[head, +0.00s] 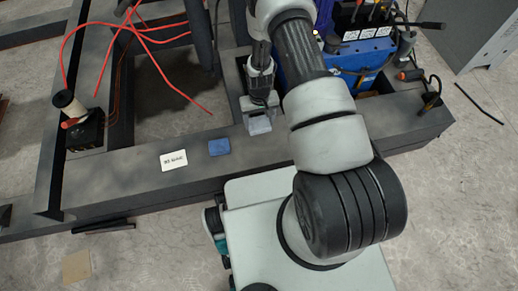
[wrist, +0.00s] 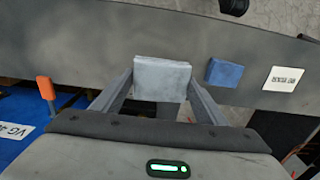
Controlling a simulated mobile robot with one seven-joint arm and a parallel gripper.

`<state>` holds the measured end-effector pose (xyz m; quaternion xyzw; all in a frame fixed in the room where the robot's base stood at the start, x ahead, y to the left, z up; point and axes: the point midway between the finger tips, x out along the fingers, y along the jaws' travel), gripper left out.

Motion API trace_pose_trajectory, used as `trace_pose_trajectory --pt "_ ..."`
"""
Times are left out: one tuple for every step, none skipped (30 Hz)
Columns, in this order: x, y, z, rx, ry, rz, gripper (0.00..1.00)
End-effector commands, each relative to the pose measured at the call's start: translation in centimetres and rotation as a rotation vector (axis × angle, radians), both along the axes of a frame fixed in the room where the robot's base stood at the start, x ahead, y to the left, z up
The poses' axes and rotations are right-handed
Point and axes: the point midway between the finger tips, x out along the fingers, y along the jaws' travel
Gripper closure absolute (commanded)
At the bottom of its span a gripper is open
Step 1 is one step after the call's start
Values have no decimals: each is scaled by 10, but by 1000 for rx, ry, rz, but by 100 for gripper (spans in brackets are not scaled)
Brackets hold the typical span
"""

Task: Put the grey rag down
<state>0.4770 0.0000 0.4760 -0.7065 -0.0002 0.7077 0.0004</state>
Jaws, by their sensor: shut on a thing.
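The grey rag (head: 260,125) is a small pale folded block between the fingertips of my gripper (head: 259,108), over the dark grey beam (head: 120,180). In the wrist view the grey rag (wrist: 161,79) sits between the two fingers of my gripper (wrist: 160,88), which are shut on it. The beam's grey top (wrist: 90,50) is behind it. I cannot tell whether the rag touches the beam.
A blue folded cloth (head: 219,147) and a white label card (head: 174,160) lie on the beam left of my gripper. A blue toolbox (head: 358,55) with tools stands to the right.

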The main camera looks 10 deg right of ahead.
Motion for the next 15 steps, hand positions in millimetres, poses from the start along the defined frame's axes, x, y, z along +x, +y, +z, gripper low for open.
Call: trace_pose_trajectory --pt "1 0 -16 0 -1 0 54" --pt "1 0 -20 0 0 0 54" --pt "2 0 -25 0 -1 0 54" --pt "2 0 -30 0 -1 0 54" --pt "2 0 -35 0 0 0 54" --pt "1 0 -43 -1 1 0 54" --pt "2 0 -49 -1 0 0 54" --pt "2 0 -55 -1 0 0 54" --pt "1 0 -63 -1 0 0 54" --pt "2 0 -68 -1 0 0 54" --pt "2 0 -73 -1 -1 0 54" --pt "2 0 -78 -1 -1 0 54" --pt "2 0 -81 -1 -1 0 54" --pt "2 0 -83 -1 -1 0 54" --pt "2 0 -85 -1 -2 0 54"
